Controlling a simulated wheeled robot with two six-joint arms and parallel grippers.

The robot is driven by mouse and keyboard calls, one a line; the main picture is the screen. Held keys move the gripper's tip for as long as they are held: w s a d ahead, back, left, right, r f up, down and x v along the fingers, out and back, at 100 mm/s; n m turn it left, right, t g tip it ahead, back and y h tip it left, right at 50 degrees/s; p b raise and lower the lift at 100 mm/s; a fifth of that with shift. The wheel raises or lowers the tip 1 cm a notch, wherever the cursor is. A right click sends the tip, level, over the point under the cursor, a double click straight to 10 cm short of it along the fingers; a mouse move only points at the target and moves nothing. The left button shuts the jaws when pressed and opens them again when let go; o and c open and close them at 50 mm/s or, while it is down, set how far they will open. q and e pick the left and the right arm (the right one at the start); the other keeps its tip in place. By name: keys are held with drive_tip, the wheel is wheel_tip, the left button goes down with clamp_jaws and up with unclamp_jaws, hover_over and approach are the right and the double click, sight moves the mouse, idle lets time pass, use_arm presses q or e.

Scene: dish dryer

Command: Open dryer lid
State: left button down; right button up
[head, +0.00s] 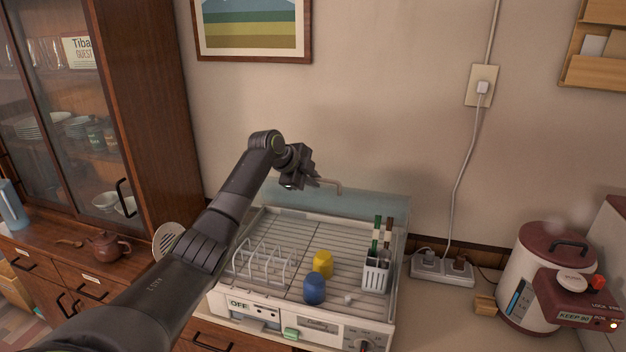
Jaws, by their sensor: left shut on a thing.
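The dish dryer (300,318) stands on the counter, its rack showing from above. Its clear bluish lid (375,207) is tilted up at the back of the dryer, near the wall. A pale handle (335,187) sits at the lid's upper edge. My left gripper (316,181) is shut on the lid handle; the fingertips are small and dark, so the exact contact is hard to see. My left arm crosses over the dryer's left side and hides part of it. My right gripper is out of view.
In the dryer are a yellow cup (322,263), a blue cup (314,289) and a white utensil holder (375,275) with chopsticks. A rice cooker (545,270) and power strip (442,268) stand right. A cabinet (150,110) and teapot (106,247) are left.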

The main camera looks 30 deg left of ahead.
use_arm(q)
drive_tip(key=c, duration=1.5)
unclamp_jaws()
drive_tip(key=shift+s+f, duration=0.1)
drive_tip(key=shift+s, duration=0.05)
drive_tip(key=shift+s+a+r+b, duration=0.1)
drive_tip(key=shift+s+r+b, duration=0.15)
drive_tip(key=shift+r+b, duration=0.05)
drive_tip(key=b+v, duration=0.4)
drive_tip(key=v, duration=1.3)
drive_tip(key=shift+b, duration=0.4)
drive_tip(key=shift+w, duration=0.15)
